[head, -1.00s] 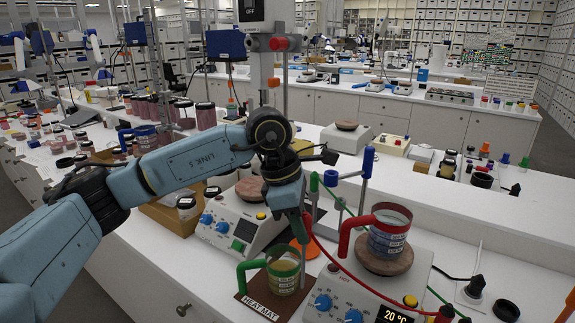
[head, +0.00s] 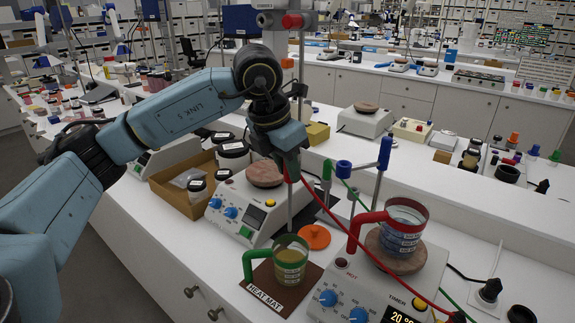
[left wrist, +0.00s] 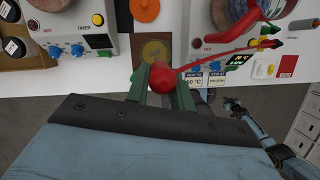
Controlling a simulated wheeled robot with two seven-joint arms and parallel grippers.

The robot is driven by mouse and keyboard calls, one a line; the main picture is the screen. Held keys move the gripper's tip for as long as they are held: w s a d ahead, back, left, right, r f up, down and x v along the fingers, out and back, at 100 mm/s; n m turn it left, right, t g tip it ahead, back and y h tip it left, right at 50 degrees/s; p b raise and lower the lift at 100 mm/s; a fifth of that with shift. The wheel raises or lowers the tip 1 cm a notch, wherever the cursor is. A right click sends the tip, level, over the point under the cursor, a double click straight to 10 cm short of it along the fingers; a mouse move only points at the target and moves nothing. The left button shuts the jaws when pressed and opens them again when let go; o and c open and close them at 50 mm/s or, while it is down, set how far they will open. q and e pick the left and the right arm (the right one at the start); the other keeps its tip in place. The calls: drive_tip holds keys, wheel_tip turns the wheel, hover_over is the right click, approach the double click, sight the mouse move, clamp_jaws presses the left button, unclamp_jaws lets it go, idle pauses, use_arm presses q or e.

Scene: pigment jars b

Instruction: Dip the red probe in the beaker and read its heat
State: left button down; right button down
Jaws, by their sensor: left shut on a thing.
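My left gripper (head: 290,170) is shut on the red probe. In the left wrist view the probe's round red end (left wrist: 162,78) sits between the green fingers (left wrist: 165,92), and a red cable runs off right. The gripper is in the air above and behind a green-handled beaker (head: 291,262) of yellowish liquid, which stands on a brown heat mat (head: 262,297). A red-handled beaker (head: 402,232) with bluish content stands on the right hot plate (head: 378,290). Its display (head: 396,315) reads about 20, partly cut off.
A second hot plate (head: 247,205) stands left, beside a cardboard box (head: 170,185). A blue-clamped stand (head: 384,155) and a green cable are close right of my gripper. An orange disc (head: 314,237) lies behind the mat. Blue and black arm links show low right in the wrist view.

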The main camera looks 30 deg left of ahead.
use_arm(q)
drive_tip(key=shift+w, duration=0.1)
wheel_tip(320, 180, down, 4)
drive_tip(key=b, duration=0.3)
drive_tip(key=shift+f+b, duration=0.1)
drive_tip(key=shift+b, duration=0.25)
wheel_tip(320, 180, down, 8)
drive_tip(key=b, duration=0.6)
drive_tip(key=shift+f+b, duration=0.15)
drive_tip(key=shift+b, duration=0.2)
idle(1.7)
idle(2.9)
